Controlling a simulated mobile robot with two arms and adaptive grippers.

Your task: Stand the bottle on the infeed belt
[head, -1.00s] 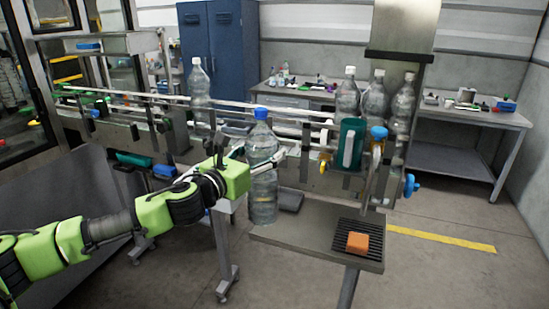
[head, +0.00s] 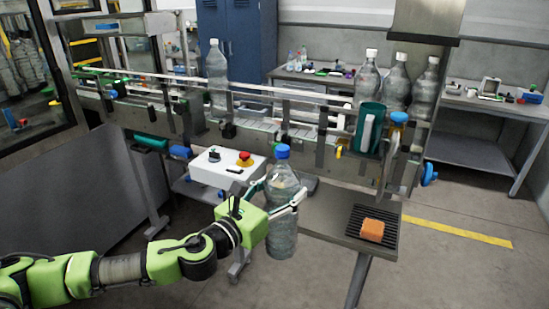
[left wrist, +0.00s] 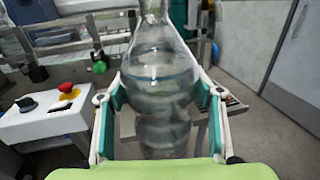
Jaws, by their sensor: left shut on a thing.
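A clear bottle with a blue cap (head: 282,212) is upright in my left gripper (head: 282,199). The gripper is shut on the middle of the bottle. The bottle shows in front of the belt's near side, at the left end of the small grey side table (head: 325,215). In the left wrist view the bottle (left wrist: 158,75) stands between the two finger pads; its cap is cut off. The infeed belt (head: 265,128) runs behind, with guide rails along it. One white-capped bottle (head: 217,80) stands on it at the left. My right gripper is not in view.
Several white-capped bottles (head: 396,85) stand at the belt's right end, behind a green jug-like part (head: 369,128). A white control box with a red button (head: 228,167) is left of the held bottle. An orange block (head: 372,230) lies on a black grate (head: 377,215) on the side table.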

